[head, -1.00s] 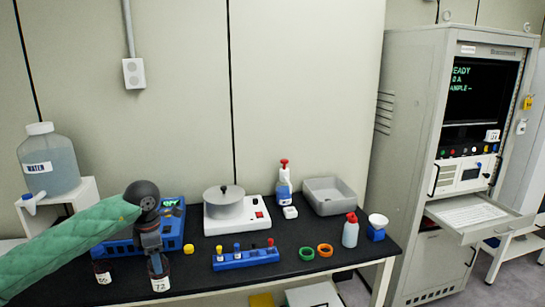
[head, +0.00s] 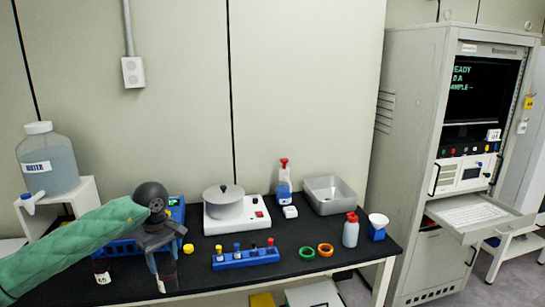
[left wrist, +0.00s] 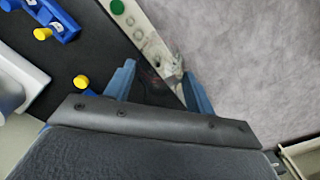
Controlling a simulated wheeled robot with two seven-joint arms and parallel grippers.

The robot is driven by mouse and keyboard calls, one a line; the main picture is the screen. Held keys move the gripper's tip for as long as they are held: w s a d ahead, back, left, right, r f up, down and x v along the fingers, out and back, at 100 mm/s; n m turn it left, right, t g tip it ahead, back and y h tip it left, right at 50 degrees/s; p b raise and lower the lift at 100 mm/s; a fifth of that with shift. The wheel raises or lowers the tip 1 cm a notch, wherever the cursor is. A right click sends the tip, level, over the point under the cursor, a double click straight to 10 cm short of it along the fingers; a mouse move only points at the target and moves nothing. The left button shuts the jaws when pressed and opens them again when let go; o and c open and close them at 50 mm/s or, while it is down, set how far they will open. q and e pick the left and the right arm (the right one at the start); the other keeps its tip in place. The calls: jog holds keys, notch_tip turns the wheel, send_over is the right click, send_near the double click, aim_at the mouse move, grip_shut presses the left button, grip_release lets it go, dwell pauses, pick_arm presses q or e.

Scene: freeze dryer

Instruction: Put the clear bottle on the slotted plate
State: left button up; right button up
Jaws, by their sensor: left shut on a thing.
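My left gripper (head: 165,272) is over the front left of the black table, its fingers pointing down. In the left wrist view, the fingers (left wrist: 157,88) stand either side of the clear bottle (left wrist: 158,68), which looks faint and see-through. I cannot tell whether its base touches the table. I cannot surely make out the slotted plate. My right gripper is not in view.
Another small labelled bottle (head: 102,272) stands left of the gripper. A blue device (head: 120,247) is behind the arm. A yellow cap (head: 188,249), a blue rack (head: 246,259) with several vials and a white hot plate (head: 237,220) with a pot stand to the right.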

pick_arm(q)
jog(key=shift+s+d+f+m, duration=0.1)
jog(key=shift+d+f+m, duration=0.25)
jog(key=shift+m, duration=0.45)
jog(key=s+d+f+m, duration=0.9)
jog(key=s+f, duration=0.1)
jog(key=f, duration=0.2)
jog(key=shift+s+d+f, duration=0.25)
jog(key=shift+s+f, duration=0.05)
jog(key=shift+f, duration=0.1)
jog(key=shift+r, duration=0.1)
